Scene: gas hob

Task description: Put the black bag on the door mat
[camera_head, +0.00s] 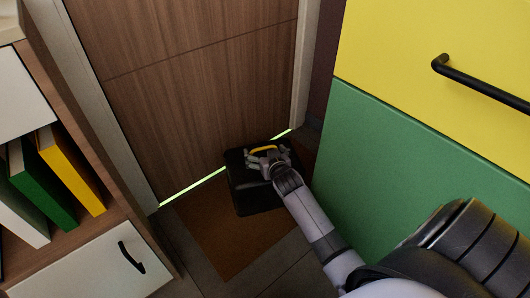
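The black bag (257,198) is a dark box-like shape in front of the wooden door. It has a yellow strip, seemingly its handle (264,149), on top. The brown door mat (215,240) lies on the floor before the door. The bag is over the mat's right part and hides some of it; I cannot tell whether it rests on the mat or hangs just above. My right gripper (266,159) is at the top of the bag, right by the yellow handle. Its fingers are too small to tell if they close on it. My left gripper is not in view.
The closed wooden door (200,90) has a lit gap along its bottom. A shelf unit (125,225) with several books stands at left. A yellow and green drawer cabinet (400,150) stands at right, close to my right arm. Part of the mat's left side is bare.

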